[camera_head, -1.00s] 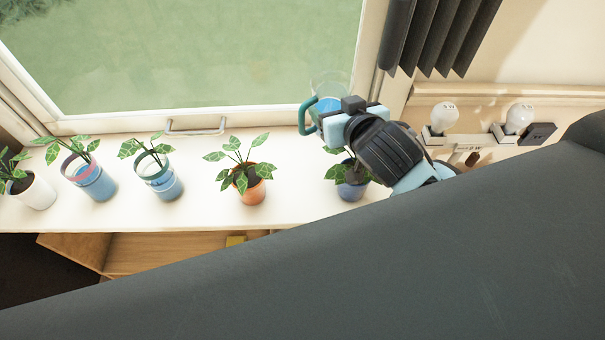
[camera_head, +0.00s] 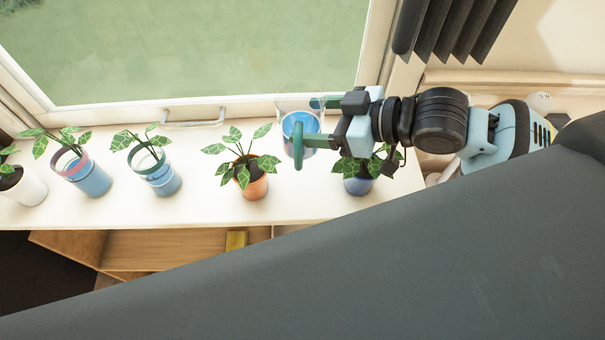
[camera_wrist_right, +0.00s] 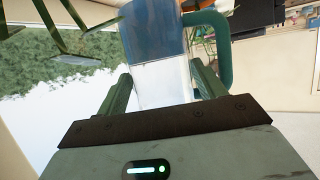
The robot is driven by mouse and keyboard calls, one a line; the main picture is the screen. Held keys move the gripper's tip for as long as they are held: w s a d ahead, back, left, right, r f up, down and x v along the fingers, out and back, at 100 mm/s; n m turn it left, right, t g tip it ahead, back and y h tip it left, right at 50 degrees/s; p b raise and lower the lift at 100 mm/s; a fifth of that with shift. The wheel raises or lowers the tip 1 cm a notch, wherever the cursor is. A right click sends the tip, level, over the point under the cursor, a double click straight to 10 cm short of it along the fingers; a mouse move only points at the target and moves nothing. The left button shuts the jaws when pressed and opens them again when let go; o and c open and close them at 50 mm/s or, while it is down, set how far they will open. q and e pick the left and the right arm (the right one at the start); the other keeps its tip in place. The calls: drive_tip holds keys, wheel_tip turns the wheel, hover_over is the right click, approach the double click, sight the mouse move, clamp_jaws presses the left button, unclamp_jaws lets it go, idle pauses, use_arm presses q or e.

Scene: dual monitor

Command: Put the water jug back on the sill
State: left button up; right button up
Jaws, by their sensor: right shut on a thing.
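The water jug (camera_head: 299,124) is clear with blue in it and has a teal handle (camera_head: 299,157). My right gripper (camera_head: 318,121) is shut on its body from the right. The jug is over the white sill (camera_head: 215,204), close to the window frame, between the orange-potted plant and the blue-potted plant. I cannot tell whether its base touches the sill. In the right wrist view, the jug (camera_wrist_right: 160,45) is between the two fingers (camera_wrist_right: 163,88), with the handle on the right. My left gripper is not in view.
An orange-potted plant (camera_head: 251,187) stands left of the jug. A blue-potted plant (camera_head: 358,185) stands under my right gripper, partly hidden. Two plants in blue glasses (camera_head: 93,180) (camera_head: 161,178) and a white-potted plant (camera_head: 25,188) stand further left. The window handle (camera_head: 194,123) is behind.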

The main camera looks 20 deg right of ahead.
drive_tip(key=shift+s+d+r+n+g+y, duration=0.15)
drive_tip(key=shift+s+r+n+g+y, duration=0.25)
drive_tip(key=shift+s+r+n+g, duration=0.15)
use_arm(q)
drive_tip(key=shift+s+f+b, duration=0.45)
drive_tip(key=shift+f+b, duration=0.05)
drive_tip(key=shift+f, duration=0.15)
use_arm(e)
drive_tip(key=shift+f, duration=5)
drive_tip(key=shift+f, duration=0.2)
drive_tip(key=o, duration=1.3)
drive_tip(key=shift+r, duration=0.15)
drive_tip(key=shift+s+d+r, duration=0.1)
drive_tip(key=shift+s, duration=0.05)
drive_tip(key=v, duration=0.9)
drive_tip(key=shift+s+d, duration=0.15)
drive_tip(key=shift+d, duration=0.05)
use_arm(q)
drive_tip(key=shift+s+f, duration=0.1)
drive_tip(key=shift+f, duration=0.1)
use_arm(e)
drive_tip(key=shift+v, duration=1.05)
